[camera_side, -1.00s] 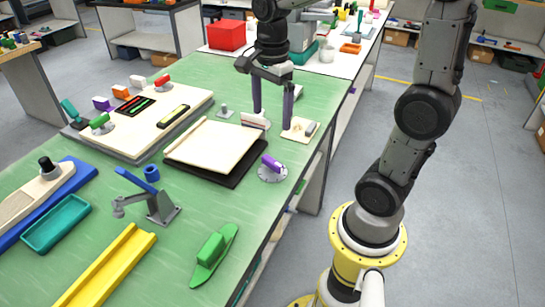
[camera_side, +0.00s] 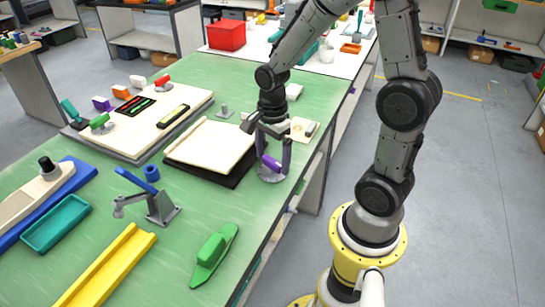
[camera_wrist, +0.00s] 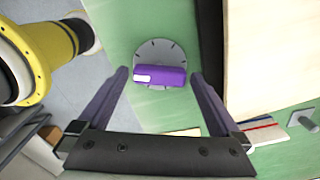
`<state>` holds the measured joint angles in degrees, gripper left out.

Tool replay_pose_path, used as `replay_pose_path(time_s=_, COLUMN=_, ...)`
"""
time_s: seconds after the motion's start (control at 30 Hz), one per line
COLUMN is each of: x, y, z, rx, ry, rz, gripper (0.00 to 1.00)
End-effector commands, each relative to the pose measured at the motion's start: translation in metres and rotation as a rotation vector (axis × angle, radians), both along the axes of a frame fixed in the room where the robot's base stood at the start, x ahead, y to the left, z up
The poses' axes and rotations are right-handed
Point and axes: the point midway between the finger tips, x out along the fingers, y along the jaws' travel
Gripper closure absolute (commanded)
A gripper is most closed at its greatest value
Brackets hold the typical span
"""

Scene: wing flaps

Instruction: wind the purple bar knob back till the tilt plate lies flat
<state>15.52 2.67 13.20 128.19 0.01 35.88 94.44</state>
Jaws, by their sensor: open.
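The purple bar knob (camera_side: 270,163) sits on a round grey dial (camera_side: 271,178) with tick marks at the table's right edge. In the wrist view the purple bar knob (camera_wrist: 160,76) lies crosswise with a white mark at its left end, on the dial (camera_wrist: 152,50). The tilt plate (camera_side: 212,146) is a cream board over a black base (camera_side: 205,172); I cannot tell its exact tilt. My gripper (camera_side: 273,160) is open over the knob, with a finger on either side. In the wrist view my gripper (camera_wrist: 162,80) shows its fingers apart from the knob.
A cream block with a grey piece (camera_side: 308,129) stands just behind my gripper. A blue-topped grey lever (camera_side: 155,200), a green handle (camera_side: 213,254) and a yellow channel (camera_side: 108,268) lie in front. A panel of coloured switches (camera_side: 140,125) is at the left.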

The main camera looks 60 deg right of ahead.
Motion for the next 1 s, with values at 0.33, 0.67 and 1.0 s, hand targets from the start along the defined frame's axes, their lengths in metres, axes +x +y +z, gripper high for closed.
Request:
replay_pose_path(time_s=0.33, x=-0.0004, y=0.0001, z=-0.0036, rx=0.000, ry=0.001, rz=0.000, gripper=0.02)
replay_pose_path(time_s=0.67, x=-0.0003, y=0.0001, z=-0.0032, rx=0.000, ry=0.001, rz=0.000, gripper=0.61)
replay_pose_path(time_s=1.0, x=-0.0003, y=0.0001, z=-0.0029, rx=0.000, ry=0.001, rz=0.030, gripper=0.73)
